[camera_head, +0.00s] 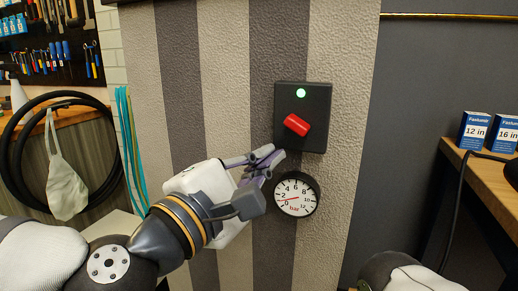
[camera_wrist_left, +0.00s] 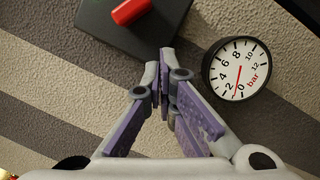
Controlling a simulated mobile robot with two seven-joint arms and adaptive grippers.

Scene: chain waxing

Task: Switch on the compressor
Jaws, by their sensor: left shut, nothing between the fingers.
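The compressor's black switch box (camera_head: 302,140) is on the striped wall, with a red rotary knob (camera_head: 297,125) and a lit green lamp (camera_head: 301,93). The knob is tilted, its right end lower. My left gripper (camera_head: 279,153) is shut and empty, just below and left of the knob, near the box's lower edge. In the left wrist view, the fingertips (camera_wrist_left: 160,55) are together below the box (camera_wrist_left: 150,30), and the red knob (camera_wrist_left: 131,10) is partly cut off at the top. The pressure gauge (camera_head: 296,195) sits below the box, its needle near 0. My right gripper is not in view.
A wooden bench (camera_head: 490,185) with blue boxes (camera_head: 474,131) stands at the right. Black hoses (camera_head: 22,150) and a tool board (camera_head: 50,40) are at the left. The striped wall (camera_head: 220,90) around the box is otherwise clear.

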